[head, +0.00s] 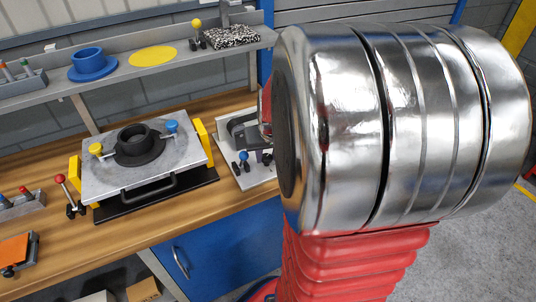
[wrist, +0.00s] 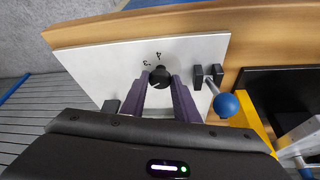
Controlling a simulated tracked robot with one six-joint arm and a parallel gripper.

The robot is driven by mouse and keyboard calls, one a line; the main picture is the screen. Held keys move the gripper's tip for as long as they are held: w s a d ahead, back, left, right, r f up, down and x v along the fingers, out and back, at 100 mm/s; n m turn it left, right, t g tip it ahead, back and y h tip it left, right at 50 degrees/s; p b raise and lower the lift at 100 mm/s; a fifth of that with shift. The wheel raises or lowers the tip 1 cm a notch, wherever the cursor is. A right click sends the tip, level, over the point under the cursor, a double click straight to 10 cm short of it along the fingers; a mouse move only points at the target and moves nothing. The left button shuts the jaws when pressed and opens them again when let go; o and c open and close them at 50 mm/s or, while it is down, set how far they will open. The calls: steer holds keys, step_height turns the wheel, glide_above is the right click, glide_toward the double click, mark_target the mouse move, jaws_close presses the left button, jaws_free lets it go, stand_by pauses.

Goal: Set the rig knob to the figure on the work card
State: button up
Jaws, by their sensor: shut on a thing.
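The rig's pale panel (wrist: 95,60) fills much of the wrist view, and part of it shows in the head view (head: 262,176) beside my arm. Its small black knob (wrist: 160,73) stands between the purple fingers of my gripper (wrist: 160,84), which is shut on it. A small light mark shows on the knob's face. Two dark characters are printed on the panel just beyond the knob; they are too small to read surely. My arm hides the knob in the head view. I cannot make out a work card in either view.
A blue-ball lever (wrist: 226,105) stands close right of my gripper. In the head view a clamped plate (head: 100,188) with a black ring (head: 138,143) lies on the wooden bench. A red-ball lever (head: 60,179) is left of it. The shelf holds a blue cup (head: 88,62).

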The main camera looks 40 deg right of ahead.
steer(key=o, duration=1.1)
steer(key=shift+c, duration=0.2)
steer(key=shift+r, duration=0.1)
steer(key=v, duration=1.3)
steer(key=shift+a+r, duration=0.2)
steer(key=shift+s, duration=0.15)
steer(key=s+a+n+t+y, duration=0.1)
steer(key=s+a+n, duration=0.1)
steer(key=a, duration=1)
steer(key=s+a+n+y, duration=0.1)
steer(key=s+a+n, duration=0.2)
steer(key=a, duration=0.9)
steer(key=shift+f+n+t, duration=0.35)
steer(key=shift+n+t, duration=0.05)
steer(key=shift+n, duration=0.2)
